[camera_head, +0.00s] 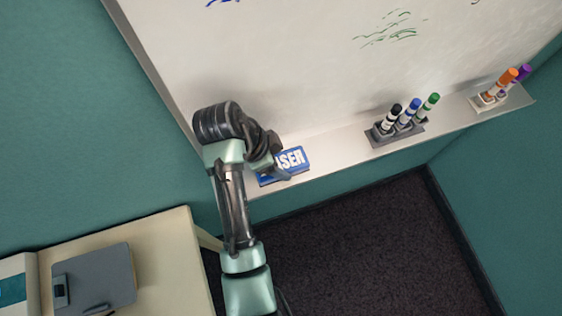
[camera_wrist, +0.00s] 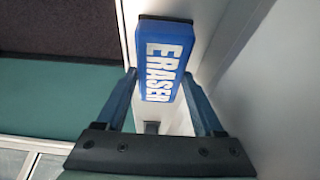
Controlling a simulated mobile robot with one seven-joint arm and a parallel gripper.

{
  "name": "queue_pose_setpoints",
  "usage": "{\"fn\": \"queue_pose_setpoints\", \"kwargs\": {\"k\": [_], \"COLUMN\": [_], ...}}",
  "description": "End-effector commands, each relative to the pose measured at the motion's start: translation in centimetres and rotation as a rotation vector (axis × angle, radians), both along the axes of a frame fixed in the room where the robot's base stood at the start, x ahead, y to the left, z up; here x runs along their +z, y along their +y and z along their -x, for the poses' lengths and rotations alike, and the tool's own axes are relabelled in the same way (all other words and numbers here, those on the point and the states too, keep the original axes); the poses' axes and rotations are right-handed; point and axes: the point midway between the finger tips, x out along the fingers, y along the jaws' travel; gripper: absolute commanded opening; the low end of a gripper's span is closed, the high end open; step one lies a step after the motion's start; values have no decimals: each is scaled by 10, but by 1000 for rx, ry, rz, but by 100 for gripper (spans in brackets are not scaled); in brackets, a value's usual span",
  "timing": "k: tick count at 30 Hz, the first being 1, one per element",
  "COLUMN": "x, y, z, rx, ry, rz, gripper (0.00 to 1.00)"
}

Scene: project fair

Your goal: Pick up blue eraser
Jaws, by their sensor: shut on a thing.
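The blue eraser (camera_head: 292,161) is a blue block with white lettering, at the whiteboard's tray in the head view, with its left part hidden by my gripper. In the wrist view the eraser (camera_wrist: 163,62) shows its lettered face and a dark edge at the top. My gripper (camera_wrist: 160,100) has one finger along each long side of the eraser and is shut on it. In the head view my gripper (camera_head: 279,168) reaches it from the left. I cannot tell whether the eraser rests on the tray or is just above it.
The whiteboard tray (camera_head: 340,150) runs along the board's lower edge. A grey holder (camera_head: 397,137) with black, blue and green markers stands to the right. A further holder (camera_head: 488,101) has orange and purple markers. A table (camera_head: 165,262) with a grey clipboard-like item (camera_head: 98,280) is at lower left.

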Motion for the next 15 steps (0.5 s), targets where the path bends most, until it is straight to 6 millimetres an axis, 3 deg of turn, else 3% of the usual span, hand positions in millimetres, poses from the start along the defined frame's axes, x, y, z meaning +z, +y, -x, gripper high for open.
{"fn": "queue_pose_setpoints", "kwargs": {"k": [15], "x": [6], "y": [-1], "z": [2], "rx": [0], "ry": [-3], "rz": [0], "gripper": [14]}}
